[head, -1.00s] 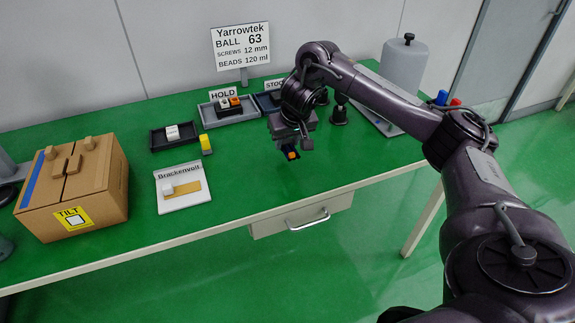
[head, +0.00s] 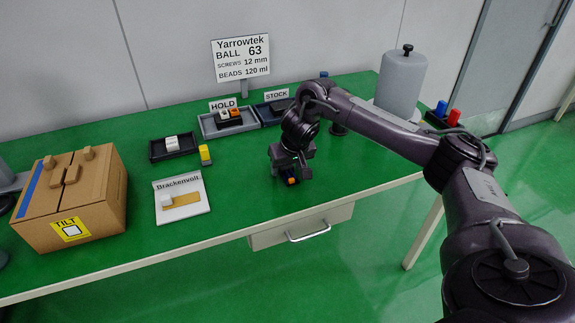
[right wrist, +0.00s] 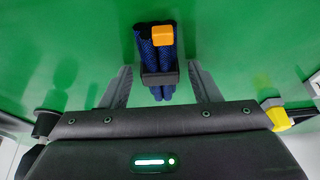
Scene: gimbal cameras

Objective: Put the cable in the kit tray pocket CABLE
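The cable is a dark blue bundle with an orange piece and a dark band (right wrist: 153,50); its orange end (head: 292,181) shows small under my right gripper in the head view. My right gripper (head: 289,172) is over the front part of the green table, pointing down. I cannot tell whether the cable touches the table. No label CABLE is legible, so I cannot identify the kit tray. My left gripper is not in view.
A cardboard box (head: 97,197) stands left, with a white Brackenvolt board (head: 195,206) beside it. Behind are a black tray (head: 157,154), a yellow block (head: 205,155), and trays labelled HOLD (head: 208,131) and STOCK (head: 265,117). A grey cylinder (head: 400,82) stands back right.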

